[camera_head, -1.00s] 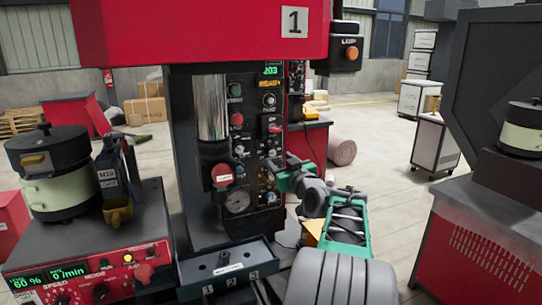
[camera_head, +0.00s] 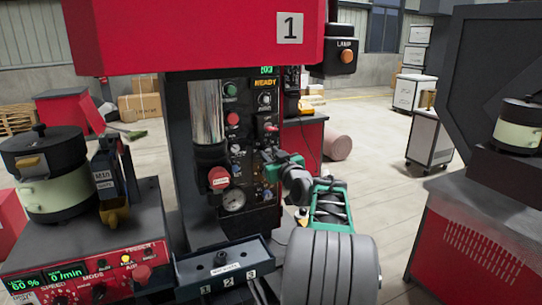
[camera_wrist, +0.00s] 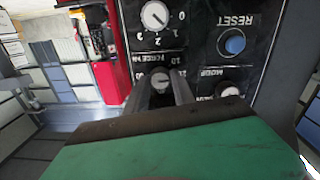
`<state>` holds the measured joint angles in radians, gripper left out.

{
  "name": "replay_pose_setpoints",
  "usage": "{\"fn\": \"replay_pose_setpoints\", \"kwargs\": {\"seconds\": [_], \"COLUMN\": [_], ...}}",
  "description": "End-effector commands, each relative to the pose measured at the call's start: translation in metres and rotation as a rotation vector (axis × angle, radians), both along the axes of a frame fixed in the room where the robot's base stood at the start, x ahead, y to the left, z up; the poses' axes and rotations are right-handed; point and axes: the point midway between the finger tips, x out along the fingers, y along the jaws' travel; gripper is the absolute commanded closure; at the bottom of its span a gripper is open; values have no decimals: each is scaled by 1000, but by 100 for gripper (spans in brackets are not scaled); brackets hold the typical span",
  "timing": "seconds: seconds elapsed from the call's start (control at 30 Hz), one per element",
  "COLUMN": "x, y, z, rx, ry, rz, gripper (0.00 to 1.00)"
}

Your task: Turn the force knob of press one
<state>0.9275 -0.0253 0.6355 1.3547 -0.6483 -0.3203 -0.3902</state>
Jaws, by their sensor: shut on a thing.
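Press one (camera_head: 195,38) is the red and black machine with a "1" sign, in the head view. Its dark control panel (camera_head: 235,150) carries buttons, knobs and a round gauge. In the wrist view the panel appears upside down. The force knob (camera_wrist: 161,80), with "FORCE kN" lettering beside it, sits between the two dark fingers of my gripper (camera_wrist: 160,88). The fingers are shut on it, and its scale is partly hidden. In the head view my gripper (camera_head: 268,158) reaches the panel from the right and hides the knob.
In the wrist view a blue reset button (camera_wrist: 235,43), a mode knob (camera_wrist: 229,89) and another dial knob (camera_wrist: 155,15) lie close by. A feeder bowl (camera_head: 55,180) stands left on a red controller. A grey tray (camera_head: 222,262) sits below the press.

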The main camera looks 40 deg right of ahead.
Motion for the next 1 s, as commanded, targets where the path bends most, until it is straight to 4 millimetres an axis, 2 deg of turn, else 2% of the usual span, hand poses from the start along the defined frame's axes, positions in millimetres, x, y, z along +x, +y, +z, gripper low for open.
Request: {"fn": "replay_pose_setpoints", "kwargs": {"seconds": [0.2,0.67,1.0], "x": [0,0,0], "y": [0,0,0], "z": [0,-2,-3], "rx": [0,48,263], "ry": [0,-13,-77], "rz": [0,0,0], "gripper": [100,100,100]}}
